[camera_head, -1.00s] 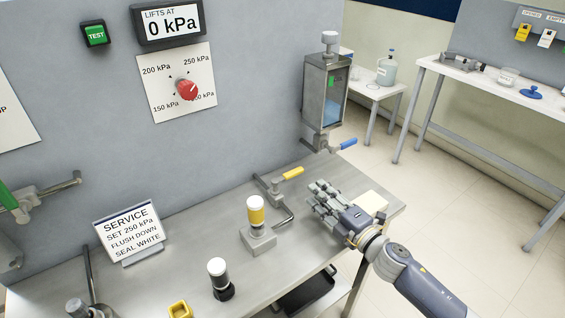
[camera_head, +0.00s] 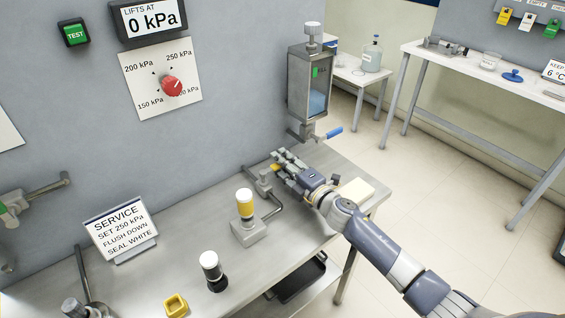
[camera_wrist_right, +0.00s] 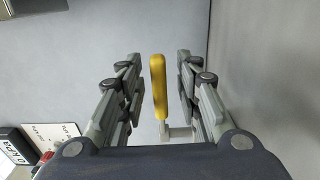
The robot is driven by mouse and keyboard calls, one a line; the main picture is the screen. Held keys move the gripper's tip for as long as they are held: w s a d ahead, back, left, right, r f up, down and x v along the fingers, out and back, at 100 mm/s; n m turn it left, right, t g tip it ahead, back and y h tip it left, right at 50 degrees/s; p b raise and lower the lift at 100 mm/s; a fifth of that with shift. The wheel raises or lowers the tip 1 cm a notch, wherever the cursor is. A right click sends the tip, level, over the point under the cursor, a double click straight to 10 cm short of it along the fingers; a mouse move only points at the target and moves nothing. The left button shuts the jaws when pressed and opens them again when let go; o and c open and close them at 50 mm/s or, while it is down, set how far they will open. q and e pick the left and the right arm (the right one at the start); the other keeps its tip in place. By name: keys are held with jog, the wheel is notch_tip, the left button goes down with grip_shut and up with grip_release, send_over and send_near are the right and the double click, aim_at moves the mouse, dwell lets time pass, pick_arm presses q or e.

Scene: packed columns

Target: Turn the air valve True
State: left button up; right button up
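The yellow valve handle (camera_wrist_right: 158,86) stands between the two spread fingers of my right gripper (camera_wrist_right: 157,68) in the right wrist view, with a gap on both sides. In the head view the right gripper (camera_head: 284,161) is over the valve, whose grey body (camera_head: 263,182) and pipe sit at the back of the steel bench. Most of the yellow handle is hidden by the fingers there. The gripper is open and holds nothing. My left gripper is not in view. The display (camera_head: 152,17) reads 0 kPa.
A yellow-and-white fitting (camera_head: 245,205) on a block and a black-and-white one (camera_head: 212,270) stand left of my right arm. The tank (camera_head: 311,88) with a blue-handled valve (camera_head: 327,133) is beyond the gripper. A red dial (camera_head: 172,86) and service sign (camera_head: 120,228) are left.

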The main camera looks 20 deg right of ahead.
jog(key=shift+c, duration=0.6)
jog(key=c, duration=0.4)
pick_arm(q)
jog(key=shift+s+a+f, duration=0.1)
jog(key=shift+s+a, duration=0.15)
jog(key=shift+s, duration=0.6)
pick_arm(e)
grip_shut()
